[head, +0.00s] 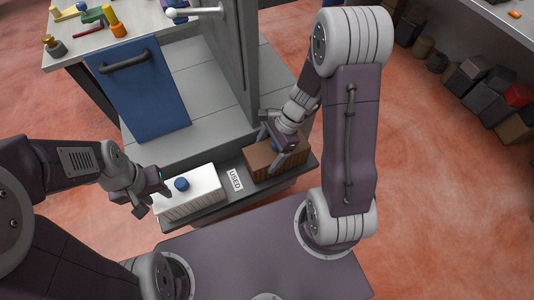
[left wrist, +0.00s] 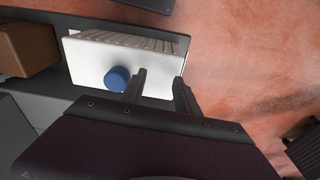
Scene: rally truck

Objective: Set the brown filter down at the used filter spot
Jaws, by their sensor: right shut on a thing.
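The brown filter (head: 277,160) is a ribbed brown block at the right end of a grey shelf (head: 205,213), beside a white label reading USED (head: 234,180). My right gripper (head: 275,150) is shut on the brown filter from above; its fingers hide part of it. I cannot tell whether the filter's full weight rests on the shelf. A white filter (head: 188,197) with a blue knob (head: 181,184) sits at the shelf's left end. My left gripper (head: 153,202) is open beside the white filter. In the left wrist view its fingers (left wrist: 160,92) show apart and empty near the white filter (left wrist: 90,60).
A blue cabinet door (head: 140,90) with a dark handle stands behind the shelf. A grey upright panel (head: 230,60) rises behind the brown filter. A workbench with tools (head: 95,25) is at the back left. Dark boxes (head: 465,75) line the right side. Red floor is open between.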

